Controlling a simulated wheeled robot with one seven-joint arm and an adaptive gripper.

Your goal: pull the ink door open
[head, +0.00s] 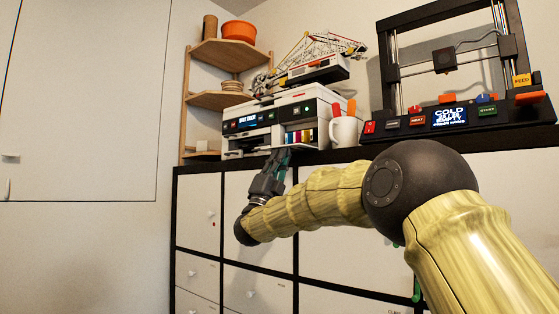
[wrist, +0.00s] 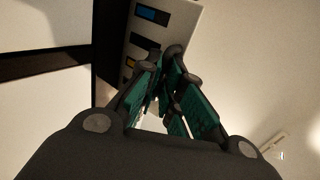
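The white and black printer (head: 262,118) stands on the shelf top, with a lit display on its front left. Its right front part (head: 300,136) shows a row of coloured ink cartridges; I cannot tell how far the ink door stands from the body. My gripper (head: 284,152) is just below and in front of the printer, pointing up at its lower front. In the wrist view the green-padded fingers (wrist: 168,72) converge towards the printer front (wrist: 172,28). Their tips are close together, and whether they touch or hold anything is unclear.
A white mug (head: 344,132) with orange and red handles in it stands right of the printer. A black 3D printer (head: 455,115) is further right. A wooden corner rack (head: 215,100) is at left. White cabinet doors (head: 200,215) lie below the black shelf edge.

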